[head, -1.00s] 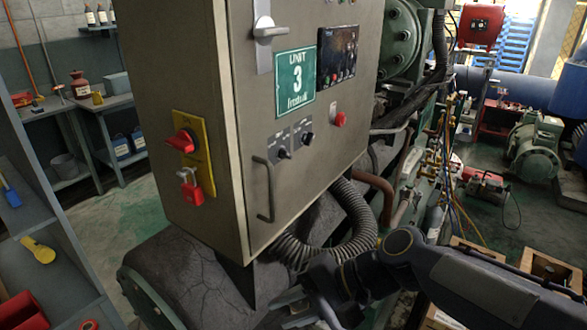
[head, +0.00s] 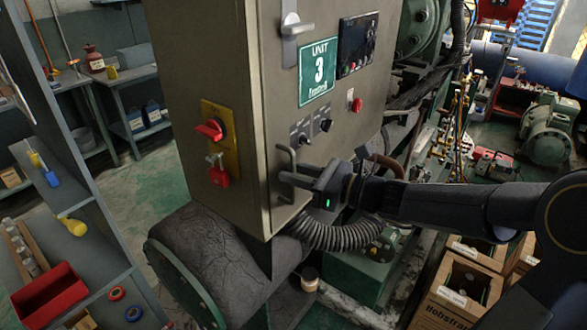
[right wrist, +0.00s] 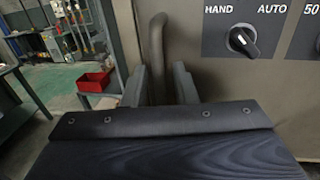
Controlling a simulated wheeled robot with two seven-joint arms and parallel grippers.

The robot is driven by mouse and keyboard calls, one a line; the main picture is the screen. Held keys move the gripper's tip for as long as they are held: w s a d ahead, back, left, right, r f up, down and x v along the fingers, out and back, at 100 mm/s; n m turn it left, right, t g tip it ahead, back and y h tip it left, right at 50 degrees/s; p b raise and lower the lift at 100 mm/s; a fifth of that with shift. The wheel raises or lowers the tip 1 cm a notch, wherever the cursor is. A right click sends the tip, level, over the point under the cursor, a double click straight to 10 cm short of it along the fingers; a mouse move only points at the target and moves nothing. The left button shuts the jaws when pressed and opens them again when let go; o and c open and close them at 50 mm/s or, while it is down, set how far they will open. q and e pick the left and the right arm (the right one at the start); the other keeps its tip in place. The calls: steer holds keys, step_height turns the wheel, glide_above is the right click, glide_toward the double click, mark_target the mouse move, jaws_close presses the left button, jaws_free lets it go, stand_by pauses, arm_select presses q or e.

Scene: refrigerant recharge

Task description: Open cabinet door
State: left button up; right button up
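The grey cabinet (head: 185,85) stands upright, its front door (head: 272,110) shut, with a green "UNIT 3" sign. A vertical bar handle (head: 291,157) sits low on the door's left side. My right gripper (head: 285,177) has come in from the right and is at this handle. In the right wrist view, its two fingers (right wrist: 160,88) stand apart, with the handle (right wrist: 156,45) between them; whether they touch it I cannot tell. A latch lever (head: 296,28) is near the door's top. My left gripper is out of view.
A red rotary switch (head: 210,129) and red padlock (head: 218,175) are on the cabinet's side. A ribbed hose (head: 335,236) runs below the door. Cardboard boxes (head: 462,290) stand at lower right. Shelves with a red bin (head: 50,296) are at left.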

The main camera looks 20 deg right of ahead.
steer(key=shift+w+a, duration=0.25)
steer(key=shift+a, duration=0.1)
jaws_close()
